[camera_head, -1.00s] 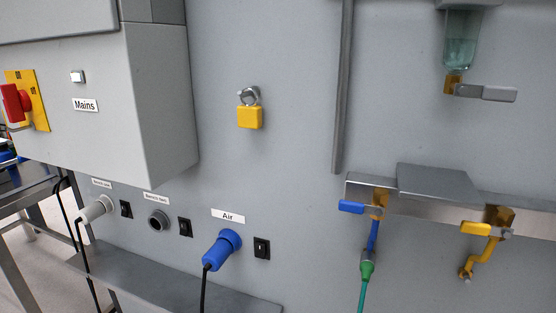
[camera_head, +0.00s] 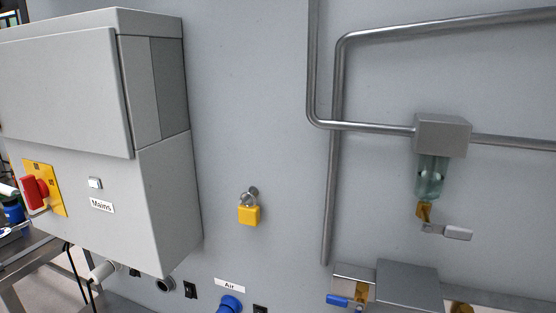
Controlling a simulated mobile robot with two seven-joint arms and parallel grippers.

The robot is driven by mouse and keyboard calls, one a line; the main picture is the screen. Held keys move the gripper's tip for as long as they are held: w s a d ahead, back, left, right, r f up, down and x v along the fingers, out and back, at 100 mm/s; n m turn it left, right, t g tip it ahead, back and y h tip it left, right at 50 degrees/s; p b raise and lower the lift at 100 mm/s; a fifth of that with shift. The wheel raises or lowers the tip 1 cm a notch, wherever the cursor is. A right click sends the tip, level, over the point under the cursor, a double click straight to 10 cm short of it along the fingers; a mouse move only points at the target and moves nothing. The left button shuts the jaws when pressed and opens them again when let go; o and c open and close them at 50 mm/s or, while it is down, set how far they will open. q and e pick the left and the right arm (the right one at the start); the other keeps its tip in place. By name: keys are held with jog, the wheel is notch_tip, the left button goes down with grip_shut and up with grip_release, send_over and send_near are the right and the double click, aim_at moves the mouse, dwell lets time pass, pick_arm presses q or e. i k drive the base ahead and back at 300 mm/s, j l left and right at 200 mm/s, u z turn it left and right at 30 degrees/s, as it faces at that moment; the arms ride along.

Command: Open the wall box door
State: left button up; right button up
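The grey wall box (camera_head: 165,185) is mounted on the wall at the left. Its upper front carries a flat grey door panel (camera_head: 65,90), which looks closed against the box. Below the door are a red rotary switch (camera_head: 35,192) on a yellow plate, a small white button (camera_head: 95,183) and a "Mains" label (camera_head: 102,205). Neither of my grippers shows in the head view.
A yellow padlock (camera_head: 249,214) hangs on the wall right of the box. Steel pipes (camera_head: 330,125) and a clear filter bowl (camera_head: 432,177) with a valve lever are at the right. A blue plug (camera_head: 229,305) sits below.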

aim_at(64, 89)
jog(key=u, duration=1.3)
